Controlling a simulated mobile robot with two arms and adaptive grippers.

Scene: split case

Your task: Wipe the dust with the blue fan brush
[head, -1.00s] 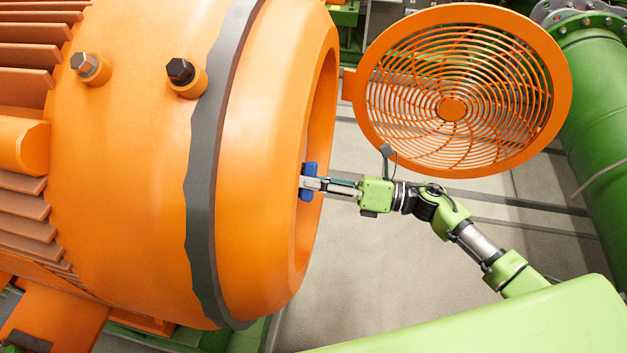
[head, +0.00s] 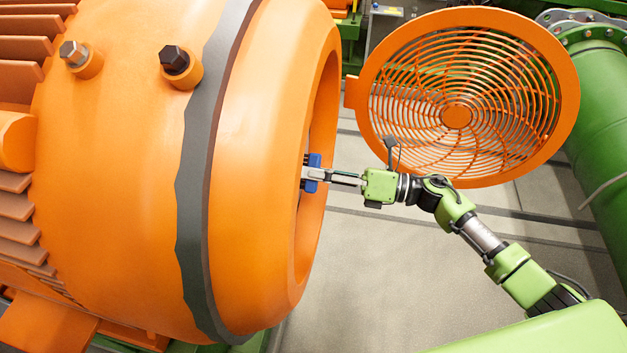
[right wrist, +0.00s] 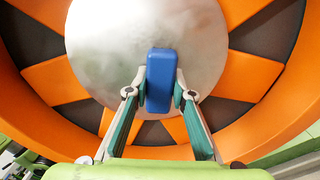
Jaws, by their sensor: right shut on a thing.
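The blue fan brush (head: 312,174) is a blue block at the open end of the orange motor housing (head: 262,190). My right gripper (head: 318,174) is shut on it at the housing's opening. In the right wrist view the brush (right wrist: 161,82) stands upright between the fingers of my gripper (right wrist: 160,97). Behind it is a pale round hub (right wrist: 100,45) with hazy grey-white patches that look like dust. Whether the brush touches the hub cannot be told. My left gripper is not in view.
The orange round grille cover (head: 457,117) hangs swung open to the right of the housing. Orange spokes with dark gaps surround the hub inside the rim. A green pipe (head: 600,120) stands at the far right. Grey floor (head: 360,290) shows below my arm.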

